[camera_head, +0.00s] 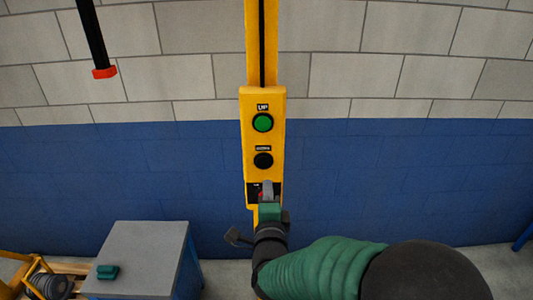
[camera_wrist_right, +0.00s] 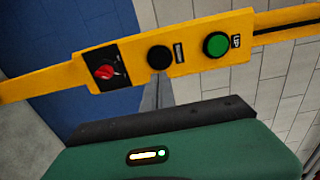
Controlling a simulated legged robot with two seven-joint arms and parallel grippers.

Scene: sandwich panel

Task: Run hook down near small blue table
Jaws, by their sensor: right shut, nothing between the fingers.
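A yellow control panel (camera_head: 247,110) hangs in front of the wall, with a green button (camera_head: 263,122), a black button (camera_head: 263,160) and a red switch (camera_wrist_right: 105,72) low on it. My right gripper (camera_head: 267,188) is shut and empty at the panel's lower end, below the black button, and partly covers the switch. I cannot tell if it touches. A black bar with a red end (camera_head: 104,72), perhaps the hook's hoist, hangs at the upper left. The small blue table (camera_head: 145,236) has a grey top and stands at the lower left. My left gripper is out of view.
A small green object (camera_head: 107,272) lies on the table top. A wooden pallet with a yellow frame and a dark coiled part (camera_head: 52,286) stands left of the table. The wall behind is blue below and pale above.

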